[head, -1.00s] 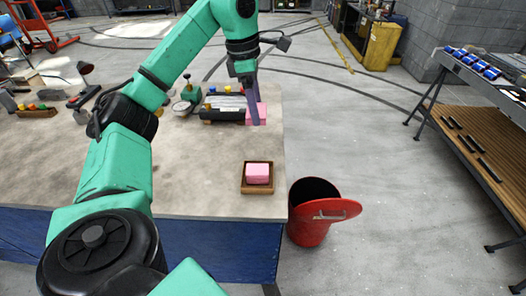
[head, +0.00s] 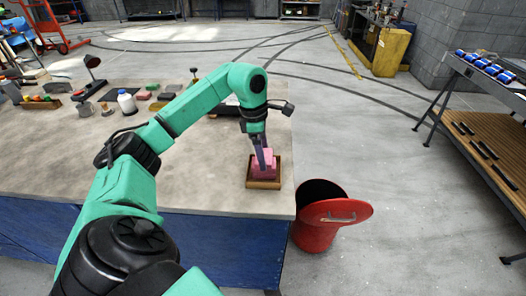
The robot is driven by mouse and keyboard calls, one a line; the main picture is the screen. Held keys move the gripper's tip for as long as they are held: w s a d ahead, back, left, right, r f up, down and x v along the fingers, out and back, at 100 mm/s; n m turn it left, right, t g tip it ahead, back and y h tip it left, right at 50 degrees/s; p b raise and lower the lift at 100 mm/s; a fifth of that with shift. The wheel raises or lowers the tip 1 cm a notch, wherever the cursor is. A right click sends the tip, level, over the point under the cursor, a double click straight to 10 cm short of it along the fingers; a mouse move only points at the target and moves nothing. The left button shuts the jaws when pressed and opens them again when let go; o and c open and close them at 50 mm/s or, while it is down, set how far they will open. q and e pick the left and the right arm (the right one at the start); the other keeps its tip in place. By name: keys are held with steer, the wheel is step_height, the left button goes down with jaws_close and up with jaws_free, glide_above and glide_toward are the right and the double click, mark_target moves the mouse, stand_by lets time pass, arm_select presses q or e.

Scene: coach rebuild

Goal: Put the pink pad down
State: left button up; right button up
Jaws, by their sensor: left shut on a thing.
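My left gripper (head: 263,160) points down over the small brown wooden tray (head: 264,185) near the right front corner of the workbench. It is shut on the pink pad (head: 269,171), which is at the tray, within its outline. Another pink block lay in this tray before; now the two pinks overlap in the picture and I cannot tell them apart. I cannot tell whether the held pad touches what is beneath it. My right gripper is not in view.
A red bin (head: 318,234) with a tilted lid stands on the floor just right of the bench (head: 140,175). A white bottle (head: 127,102) and several coloured blocks stand farther back on the bench. The bench top left of the tray is clear.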

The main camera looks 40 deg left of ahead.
arm_select(q)
steer(key=o, duration=1.1)
steer(key=shift+c, duration=0.2)
steer(key=shift+r, duration=0.2)
step_height(320, 180, up, 12)
steer(key=s+a+p, duration=0.1)
steer(key=shift+a+f+p, duration=0.15)
steer(key=shift+a+p, duration=0.1)
steer(key=shift+p, duration=0.15)
steer(key=shift+s+d+f, duration=0.1)
steer(key=shift+f, duration=0.05)
